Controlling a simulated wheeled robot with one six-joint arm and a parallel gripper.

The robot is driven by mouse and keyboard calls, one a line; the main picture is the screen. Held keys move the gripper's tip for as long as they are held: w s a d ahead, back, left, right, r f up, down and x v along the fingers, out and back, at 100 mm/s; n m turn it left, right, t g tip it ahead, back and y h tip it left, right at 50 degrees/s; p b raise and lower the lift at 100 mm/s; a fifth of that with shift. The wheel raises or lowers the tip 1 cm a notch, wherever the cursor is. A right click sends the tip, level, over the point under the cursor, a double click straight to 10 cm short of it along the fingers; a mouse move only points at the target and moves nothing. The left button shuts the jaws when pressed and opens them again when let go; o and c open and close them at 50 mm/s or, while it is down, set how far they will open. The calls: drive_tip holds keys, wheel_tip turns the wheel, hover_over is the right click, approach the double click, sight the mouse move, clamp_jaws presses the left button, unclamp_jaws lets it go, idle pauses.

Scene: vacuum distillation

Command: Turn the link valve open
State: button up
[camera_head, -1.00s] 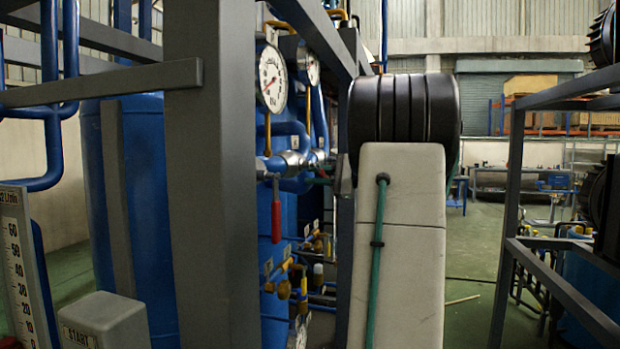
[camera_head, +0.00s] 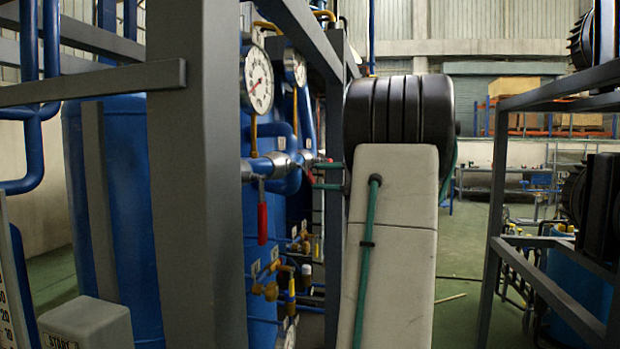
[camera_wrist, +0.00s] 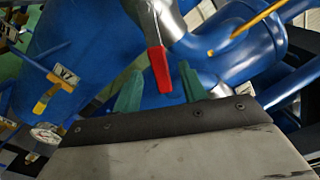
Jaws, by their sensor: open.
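A valve lever with a red grip (camera_head: 262,222) hangs down from a silver valve body on a blue pipe (camera_head: 275,166) in the head view. In the wrist view the red lever (camera_wrist: 159,70) shows between the two green fingers of my gripper (camera_wrist: 160,88), which are apart, one on each side of it. I cannot tell whether either finger touches the lever. In the head view my gripper's green fingers (camera_head: 328,176) are partly hidden behind my arm. I cannot tell from the pictures whether this lever is the link valve.
A grey frame post (camera_head: 195,200) stands left of the lever, with pressure gauges (camera_head: 258,82) above it. Smaller yellow valves (camera_head: 270,290) sit below. In the wrist view a tag marked V7 (camera_wrist: 66,73) is at left. Open floor (camera_head: 465,270) lies right of my arm.

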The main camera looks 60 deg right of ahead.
drive_tip(key=shift+v, duration=1)
drive_tip(key=c, duration=0.3)
drive_tip(key=shift+s+d+f, duration=0.15)
drive_tip(key=shift+s+d, duration=0.15)
drive_tip(key=shift+s, duration=0.05)
drive_tip(key=c, duration=0.5)
drive_tip(key=s+f+m, duration=0.2)
drive_tip(key=m, duration=0.1)
drive_tip(key=s+f+m+t+h, duration=0.1)
drive_tip(key=f, duration=0.1)
drive_tip(key=shift+d, duration=0.25)
clamp_jaws()
wheel_tip(320, 180, down, 5)
drive_tip(key=s+a+m+t, duration=0.2)
drive_tip(key=s+m, duration=0.1)
drive_tip(key=m, duration=1.3)
drive_tip(key=w+r, duration=0.5)
drive_tip(key=w, duration=0.5)
drive_tip(key=shift+r, duration=0.35)
